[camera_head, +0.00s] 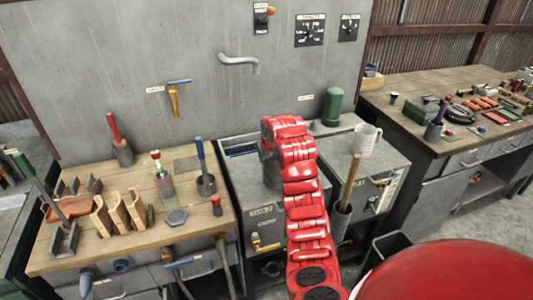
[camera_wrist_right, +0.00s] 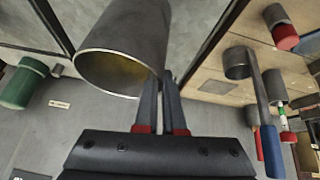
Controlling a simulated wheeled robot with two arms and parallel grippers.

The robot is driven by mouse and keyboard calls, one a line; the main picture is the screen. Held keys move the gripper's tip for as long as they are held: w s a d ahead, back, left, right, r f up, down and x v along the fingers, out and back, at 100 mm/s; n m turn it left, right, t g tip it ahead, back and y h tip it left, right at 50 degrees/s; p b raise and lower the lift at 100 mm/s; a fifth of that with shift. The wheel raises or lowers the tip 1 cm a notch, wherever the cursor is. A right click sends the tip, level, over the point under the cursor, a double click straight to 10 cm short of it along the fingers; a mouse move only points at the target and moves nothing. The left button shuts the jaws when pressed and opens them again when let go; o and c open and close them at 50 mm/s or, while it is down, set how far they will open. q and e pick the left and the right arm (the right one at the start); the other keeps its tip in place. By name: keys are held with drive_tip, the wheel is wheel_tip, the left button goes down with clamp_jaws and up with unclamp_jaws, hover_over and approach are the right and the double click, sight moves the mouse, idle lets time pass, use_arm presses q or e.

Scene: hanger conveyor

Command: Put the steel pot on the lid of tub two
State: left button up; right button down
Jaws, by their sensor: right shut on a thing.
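The steel pot (camera_wrist_right: 130,45) is a grey open cylinder with a yellowish inside, in the right wrist view. My right gripper (camera_wrist_right: 165,82) is shut on its wall near the rim. In the head view my red right arm reaches over two grey tubs and hides most of that gripper; a grey part of the pot (camera_head: 270,171) shows beside it, above the left tub. The left tub (camera_head: 247,190) has a grey top and a front label too small to read. The right tub (camera_head: 376,160) has a flat grey lid. I cannot tell which is tub two. My left gripper is not in view.
A wooden bench (camera_head: 190,228) at left holds tools in cups, including a blue-handled one (camera_head: 205,182). A tap (camera_head: 240,60) juts from the wall. Another cluttered bench (camera_head: 410,87) is at right.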

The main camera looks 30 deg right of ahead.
drive_tip(key=w+d+p, duration=0.3)
drive_tip(key=w+d, duration=0.2)
drive_tip(key=w, duration=0.2)
drive_tip(key=shift+f, duration=0.2)
drive_tip(key=shift+w+d, duration=0.1)
drive_tip(key=shift+w, duration=0.05)
wheel_tip(320, 180, down, 4)
drive_tip(key=shift+r+p, duration=0.2)
drive_tip(key=shift+p, duration=0.95)
drive_tip(key=c, duration=1)
unclamp_jaws()
